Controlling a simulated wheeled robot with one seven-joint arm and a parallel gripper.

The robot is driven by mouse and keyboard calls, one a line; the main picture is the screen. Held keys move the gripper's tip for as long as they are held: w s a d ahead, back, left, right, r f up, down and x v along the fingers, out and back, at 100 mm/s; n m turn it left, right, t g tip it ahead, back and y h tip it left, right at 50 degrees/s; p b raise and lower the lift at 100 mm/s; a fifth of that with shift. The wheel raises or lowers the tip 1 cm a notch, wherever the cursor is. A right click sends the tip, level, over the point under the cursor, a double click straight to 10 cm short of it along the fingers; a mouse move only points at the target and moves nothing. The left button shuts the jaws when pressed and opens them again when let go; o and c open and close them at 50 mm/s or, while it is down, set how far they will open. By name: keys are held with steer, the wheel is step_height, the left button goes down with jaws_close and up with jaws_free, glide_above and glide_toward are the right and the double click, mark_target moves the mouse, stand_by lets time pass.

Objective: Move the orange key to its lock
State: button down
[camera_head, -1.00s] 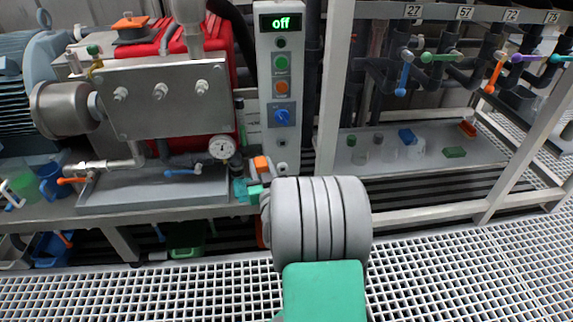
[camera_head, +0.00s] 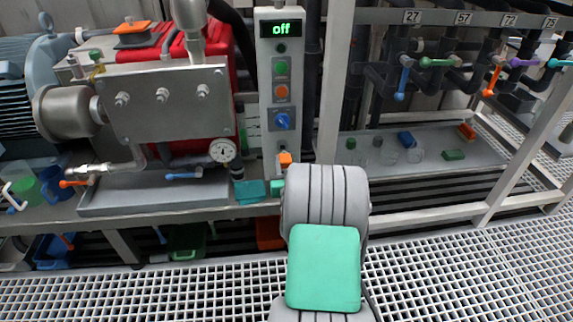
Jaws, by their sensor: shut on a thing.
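The orange key (camera_head: 285,159) is a small orange block at the foot of the grey control panel (camera_head: 283,95). My gripper (camera_head: 282,166) is shut on it. My grey arm with teal parts (camera_head: 325,265) reaches up from the bottom and hides much of the gripper. The key overlaps the panel's lower face in the picture. I cannot tell whether it touches the panel. The panel's lower round fitting, which may be the lock, is hidden behind the key and gripper.
The panel has a display reading "off", a green button, an orange button and a blue knob (camera_head: 282,121). A pressure gauge (camera_head: 222,150) and grey metal plate (camera_head: 165,100) stand left. A tray (camera_head: 480,160) with glassware and coloured blocks lies right. Grating floor is in front.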

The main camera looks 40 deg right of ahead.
mark_target(286, 166)
steer(key=shift+x, duration=1.4)
steer(key=shift+b, duration=0.4)
stand_by(1.0)
steer(key=shift+w+d, duration=0.3)
steer(key=shift+w, duration=0.15)
stand_by(0.4)
steer(key=c, duration=0.9)
jaws_free()
steer(key=shift+s, duration=0.1)
steer(key=v, duration=0.7)
steer(key=shift+s+a, duration=0.3)
